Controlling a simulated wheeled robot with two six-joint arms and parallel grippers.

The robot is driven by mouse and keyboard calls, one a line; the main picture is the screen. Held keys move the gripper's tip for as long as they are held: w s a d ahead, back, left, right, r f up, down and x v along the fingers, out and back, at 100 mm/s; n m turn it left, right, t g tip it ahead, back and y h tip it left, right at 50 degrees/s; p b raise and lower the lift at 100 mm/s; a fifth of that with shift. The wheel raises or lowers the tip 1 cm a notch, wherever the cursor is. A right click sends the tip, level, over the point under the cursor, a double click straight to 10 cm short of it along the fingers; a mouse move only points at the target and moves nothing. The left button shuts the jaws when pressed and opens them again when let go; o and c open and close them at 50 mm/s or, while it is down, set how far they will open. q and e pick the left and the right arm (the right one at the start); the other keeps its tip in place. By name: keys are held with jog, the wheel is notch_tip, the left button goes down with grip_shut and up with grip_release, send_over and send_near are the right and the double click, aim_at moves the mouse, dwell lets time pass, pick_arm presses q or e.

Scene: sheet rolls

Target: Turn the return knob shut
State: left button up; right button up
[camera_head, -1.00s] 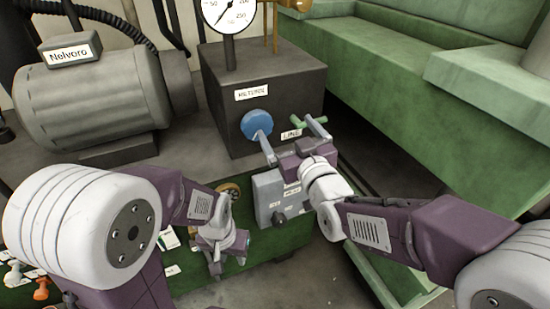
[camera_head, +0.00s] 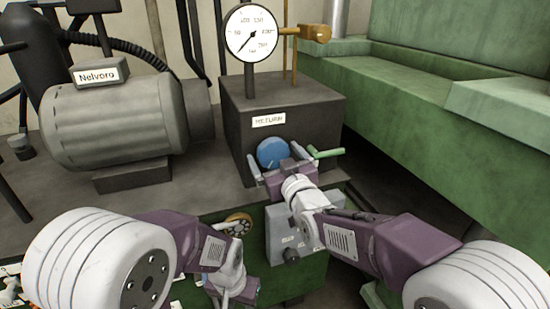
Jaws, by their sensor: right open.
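The return knob is a round blue knob (camera_head: 272,152) on the front of a dark grey block (camera_head: 235,130), under a white label (camera_head: 268,121) that seems to read RETURN. My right gripper (camera_head: 278,166) is open just in front of it. The lower part of the knob is hidden by the gripper. My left gripper (camera_head: 232,296) hangs low at the bottom, away from the block, and its fingers are hidden or cut off.
A green lever (camera_head: 326,154) sticks out right of the knob, close to my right gripper. A pressure gauge (camera_head: 251,33) stands on the block. A grey motor (camera_head: 120,120) is on the left and a green machine bed (camera_head: 440,130) on the right. A grey box (camera_head: 285,238) stands below.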

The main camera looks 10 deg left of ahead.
jog(key=c, duration=1.4)
